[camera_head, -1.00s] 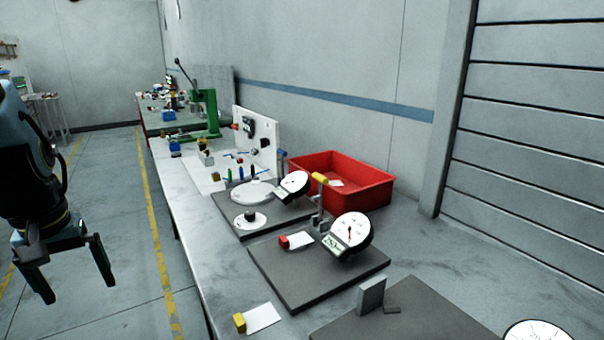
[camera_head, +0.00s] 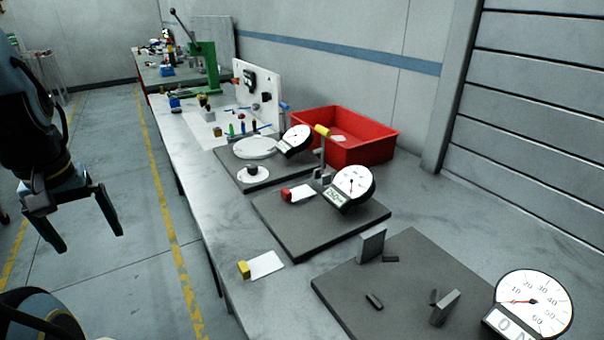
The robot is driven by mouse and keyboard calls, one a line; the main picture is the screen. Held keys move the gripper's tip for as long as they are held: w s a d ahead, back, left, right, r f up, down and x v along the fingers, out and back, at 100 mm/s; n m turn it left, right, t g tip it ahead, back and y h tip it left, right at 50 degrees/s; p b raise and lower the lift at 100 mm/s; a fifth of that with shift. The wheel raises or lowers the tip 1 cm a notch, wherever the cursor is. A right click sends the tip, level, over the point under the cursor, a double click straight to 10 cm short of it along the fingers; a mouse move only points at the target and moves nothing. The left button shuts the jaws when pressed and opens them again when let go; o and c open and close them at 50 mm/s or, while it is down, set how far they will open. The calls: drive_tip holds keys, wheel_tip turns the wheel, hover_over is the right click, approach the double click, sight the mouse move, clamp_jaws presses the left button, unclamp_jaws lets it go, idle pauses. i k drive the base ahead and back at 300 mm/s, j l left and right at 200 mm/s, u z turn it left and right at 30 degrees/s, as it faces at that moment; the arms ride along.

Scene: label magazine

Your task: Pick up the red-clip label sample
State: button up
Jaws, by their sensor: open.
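The red-clip label sample is a small white label (camera_head: 302,191) with a red clip (camera_head: 286,195) at its left end. It lies on the middle dark plate (camera_head: 310,236), just left of a round dial gauge (camera_head: 353,185). My gripper (camera_head: 84,242) hangs open and empty over the floor at the left, well apart from the bench and the sample. A second white label (camera_head: 266,264) with a yellow clip (camera_head: 243,270) lies on the bench top near its front edge.
A red bin (camera_head: 360,150) stands behind the gauges. A nearer dark plate (camera_head: 400,290) holds small blocks and a large dial gauge (camera_head: 536,300). A green press (camera_head: 206,68) and a white panel (camera_head: 257,95) stand farther back. The floor left of the bench is clear.

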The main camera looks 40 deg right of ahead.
sight(296, 194)
drive_tip(key=i+j, duration=0.2)
drive_tip(key=i, duration=0.2)
drive_tip(key=i+j+z, duration=0.1)
drive_tip(key=z, duration=0.25)
drive_tip(key=i+j+z, duration=0.2)
drive_tip(key=z, duration=0.15)
drive_tip(key=i+j+z, duration=0.2)
drive_tip(key=z, duration=0.65)
